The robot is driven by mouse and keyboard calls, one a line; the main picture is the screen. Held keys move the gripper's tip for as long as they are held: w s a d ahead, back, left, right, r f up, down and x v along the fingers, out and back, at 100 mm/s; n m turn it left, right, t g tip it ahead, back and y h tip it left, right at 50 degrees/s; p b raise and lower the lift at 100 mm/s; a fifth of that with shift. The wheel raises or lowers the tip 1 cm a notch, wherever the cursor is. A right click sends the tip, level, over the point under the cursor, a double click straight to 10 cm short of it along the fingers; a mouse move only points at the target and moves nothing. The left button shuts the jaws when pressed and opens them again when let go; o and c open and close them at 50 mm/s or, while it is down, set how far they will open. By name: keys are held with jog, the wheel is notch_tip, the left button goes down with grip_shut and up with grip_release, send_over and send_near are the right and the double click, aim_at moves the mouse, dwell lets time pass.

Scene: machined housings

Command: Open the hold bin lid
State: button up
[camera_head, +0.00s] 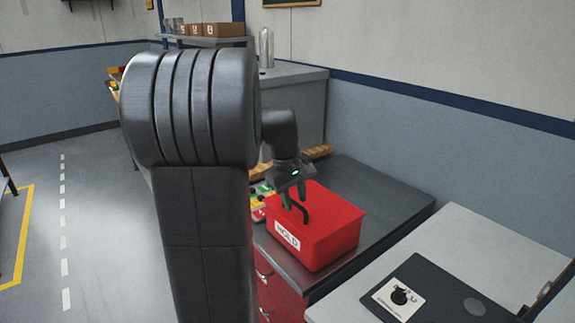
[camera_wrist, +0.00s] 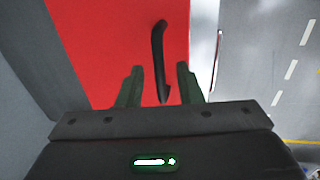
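The red hold bin (camera_head: 335,243) stands on a dark-topped cabinet, with a white HOLD label on its front. Its red lid (camera_head: 332,203) lies flat and closed on top; the lid fills much of the wrist view (camera_wrist: 100,40). A black bar handle (camera_head: 303,214) is on the lid; it also shows in the wrist view (camera_wrist: 158,55). My gripper (camera_head: 294,199) is above the lid at the handle. In the wrist view my gripper (camera_wrist: 160,85) is open, one finger each side of the handle's near end, with gaps to both. Whether the fingertips reach handle depth is unclear.
The dark cabinet top (camera_head: 385,195) has free room right of the bin. Colored items (camera_head: 260,190) sit left of the bin, partly hidden by my arm. A wall runs behind.

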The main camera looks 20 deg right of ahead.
notch_tip(320, 180, up, 14)
jog(key=a+p, duration=0.1)
jog(key=a, duration=0.1)
jog(key=shift+s+a+f+p, duration=0.2)
jog(key=shift+s+a+p, duration=0.05)
jog(key=shift+s+p, duration=0.15)
jog(key=shift+f, duration=0.1)
jog(key=f, duration=0.4)
jog(key=d+f, duration=0.1)
jog(key=f, duration=0.3)
jog(key=d+f+b, duration=0.1)
jog(key=f, duration=0.3)
jog(key=shift+w+d+f, duration=0.2)
jog(key=shift+w+f, duration=0.15)
jog(key=shift+w+d+f, duration=0.1)
jog(key=shift+d+f, duration=0.05)
jog(key=shift+f, duration=0.05)
jog(key=p, duration=0.1)
jog(key=r+p, duration=0.1)
jog(key=p, duration=0.1)
jog(key=shift+d+r+y, duration=0.25)
jog(key=shift+r+y, duration=0.05)
jog(key=shift+w+d+r+g+y+p, duration=0.2)
jog(key=shift+r+g+y+p, duration=0.15)
jog(key=shift+p, duration=0.55)
jog(key=shift+f, duration=0.1)
jog(key=shift+f, duration=0.1)
